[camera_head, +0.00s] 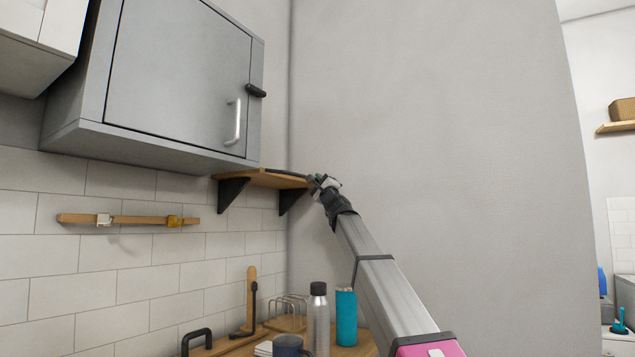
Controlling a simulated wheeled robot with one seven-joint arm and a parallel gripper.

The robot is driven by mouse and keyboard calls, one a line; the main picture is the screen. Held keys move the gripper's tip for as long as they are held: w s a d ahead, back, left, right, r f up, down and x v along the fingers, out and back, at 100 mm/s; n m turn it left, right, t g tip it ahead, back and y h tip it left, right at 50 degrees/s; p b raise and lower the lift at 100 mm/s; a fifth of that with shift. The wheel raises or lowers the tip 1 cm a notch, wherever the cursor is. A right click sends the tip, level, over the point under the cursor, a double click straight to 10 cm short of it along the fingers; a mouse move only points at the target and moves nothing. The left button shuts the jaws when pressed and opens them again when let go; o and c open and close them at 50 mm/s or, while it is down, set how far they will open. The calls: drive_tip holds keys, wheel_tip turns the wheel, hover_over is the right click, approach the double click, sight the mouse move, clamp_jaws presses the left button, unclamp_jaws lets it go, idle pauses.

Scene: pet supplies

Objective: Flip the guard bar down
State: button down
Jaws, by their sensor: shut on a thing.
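A thin dark bar (287,173), which looks like the guard bar, runs along just above the small wooden corner shelf (262,180). It lies nearly level, sloping slightly down to the right. My gripper (314,180) is at the bar's right end, by the shelf's right edge, and is shut on it. The fingers are small and dark here, so the exact grip is hard to see. The bar's far left end is near the wall under the cabinet, and its pivot cannot be made out.
A grey wall cabinet (180,75) with a closed door hangs at upper left, above the shelf. A wooden rail (145,220) is on the tiles. Below stand a steel bottle (318,320), a teal tumbler (346,315) and a dark mug (288,346). The wall at right is bare.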

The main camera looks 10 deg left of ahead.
drive_tip(key=shift+a, duration=0.15)
drive_tip(key=c, duration=1.1)
unclamp_jaws()
drive_tip(key=shift+a+f, duration=0.1)
drive_tip(key=shift+c, duration=0.2)
drive_tip(key=v, duration=1.1)
drive_tip(key=shift+w, duration=0.1)
